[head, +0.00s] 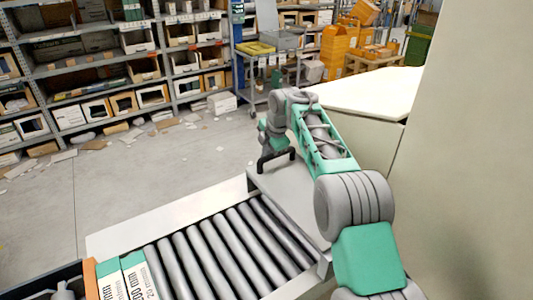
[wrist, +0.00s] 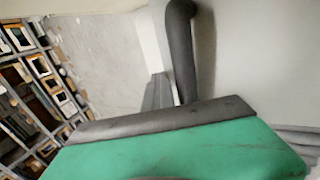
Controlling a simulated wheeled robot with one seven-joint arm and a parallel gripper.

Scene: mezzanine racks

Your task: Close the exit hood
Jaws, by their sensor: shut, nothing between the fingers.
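The exit hood (head: 292,203) shows in the head view as a pale grey panel beside the roller conveyor, against the large cabinet. Its dark bar handle (head: 276,158) stands at the panel's far end. In the wrist view the handle (wrist: 180,52) is a bent dark tube beyond my green gripper body, with a pale surface behind it. My gripper (head: 270,139) is shut and empty, just above and close to the handle. Contact cannot be told. The fingertips are not clear in either view, and my arm hides part of the panel.
The roller conveyor (head: 213,252) runs along the front, with white and green boxes (head: 122,279) at its left end. The beige cabinet (head: 463,160) fills the right side. Shelving racks (head: 95,60) stand at the back. Scraps litter the floor; its middle is mostly clear.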

